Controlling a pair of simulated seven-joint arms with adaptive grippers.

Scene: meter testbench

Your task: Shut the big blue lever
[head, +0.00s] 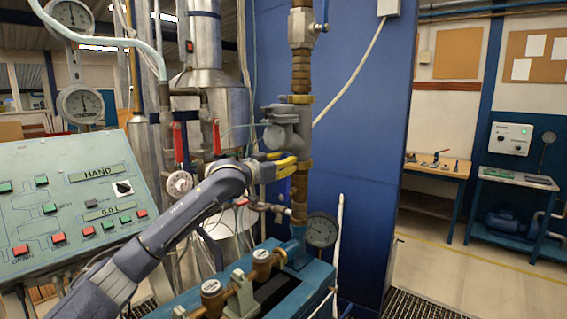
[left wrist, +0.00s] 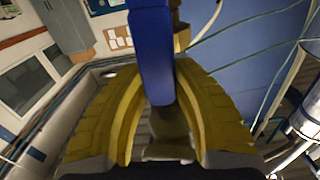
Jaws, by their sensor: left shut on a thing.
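The big blue lever (left wrist: 152,55) runs between the two yellow fingers of my left gripper (left wrist: 148,105) in the left wrist view. The fingers are shut on it, and its far end meets a brass-coloured part. In the head view my left gripper (head: 287,166) is at the vertical pipe, just below the grey valve body (head: 287,128). The held lever is mostly hidden there by the fingers and pipe. My right gripper is not in view.
Two red levers (head: 180,143) (head: 217,136) stand left of my gripper. A smaller blue handle (head: 325,12) is on the upper valve. A gauge (head: 321,230) sits below, and a control panel (head: 85,200) is at the left. The blue cabinet (head: 360,150) stands behind the pipe.

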